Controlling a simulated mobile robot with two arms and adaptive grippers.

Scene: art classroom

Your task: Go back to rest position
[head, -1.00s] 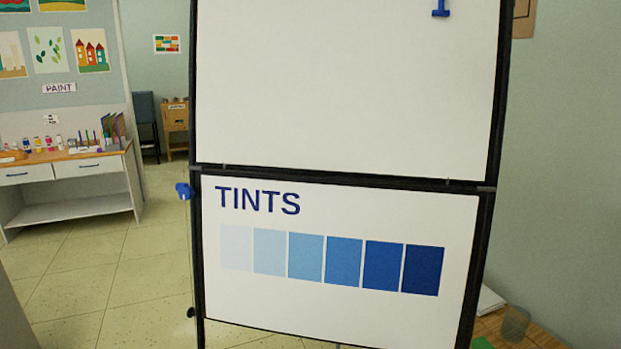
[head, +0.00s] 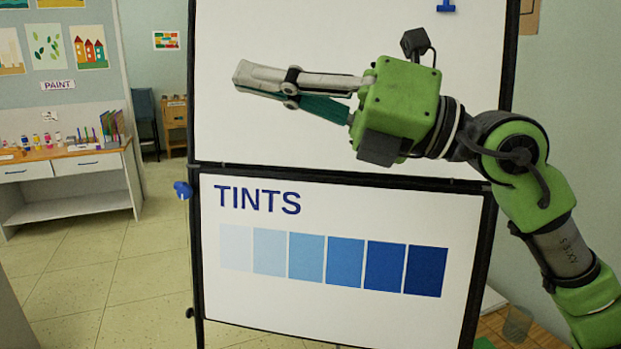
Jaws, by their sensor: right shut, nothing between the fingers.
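My right gripper (head: 240,78) is in the head view, in front of the upper white board. Its green arm comes in from the right edge. The fingers point left, are shut and hold nothing. My left gripper is not in view. Behind the arm stands a black-framed board with a blank white upper panel (head: 250,130) and a lower panel (head: 340,215) lettered TINTS with a row of blue swatches. My right arm hides part of the upper panel and the frame's right side.
A paint counter (head: 75,165) with drawers and art supplies stands at the left. A table (head: 490,328) with a clear cup (head: 517,322) is at lower right. The tiled floor (head: 120,265) at left is clear.

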